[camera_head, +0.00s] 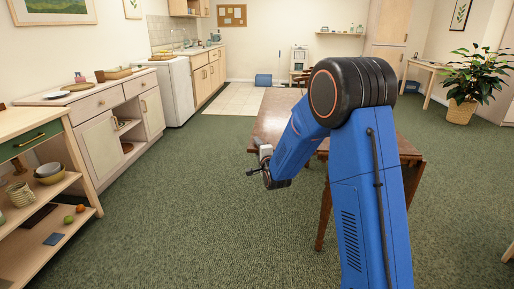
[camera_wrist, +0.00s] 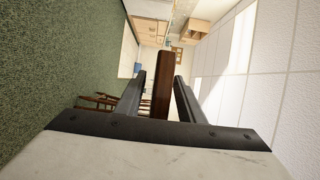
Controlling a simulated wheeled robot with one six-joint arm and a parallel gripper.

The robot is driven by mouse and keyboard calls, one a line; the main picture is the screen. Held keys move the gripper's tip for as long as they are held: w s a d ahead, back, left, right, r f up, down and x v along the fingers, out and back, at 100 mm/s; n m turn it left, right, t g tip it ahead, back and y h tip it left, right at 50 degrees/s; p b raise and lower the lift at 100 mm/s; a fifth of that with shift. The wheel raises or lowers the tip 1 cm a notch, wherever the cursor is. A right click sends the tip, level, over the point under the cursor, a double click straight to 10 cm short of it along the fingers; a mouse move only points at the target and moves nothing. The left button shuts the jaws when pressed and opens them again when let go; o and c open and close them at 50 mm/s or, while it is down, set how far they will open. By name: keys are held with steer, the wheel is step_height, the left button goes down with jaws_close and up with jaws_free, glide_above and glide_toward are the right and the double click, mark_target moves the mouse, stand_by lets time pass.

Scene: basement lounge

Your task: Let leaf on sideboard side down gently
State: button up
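The brown wooden drop-leaf table (camera_head: 272,122) stands mostly behind my blue arm in the head view. Its leaf on the sideboard side appears raised, level with the top. My gripper (camera_head: 254,168) is at the left edge of the table, low in the head view. In the wrist view the dark brown leaf edge (camera_wrist: 163,85) stands between the two black fingers of my gripper (camera_wrist: 161,80). The fingers are apart, with visible gaps beside the wood, so they appear open around it. My arm hides much of the tabletop.
The pale sideboard (camera_head: 98,113) stands along the left wall, with green carpet (camera_head: 200,180) clear between it and the table. An open shelf unit (camera_head: 38,180) with bowls is at the near left. A potted plant (camera_head: 468,85) is at the right.

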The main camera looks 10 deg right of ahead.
steer(key=shift+w, duration=0.15)
jaws_close()
steer(key=shift+f, duration=0.1)
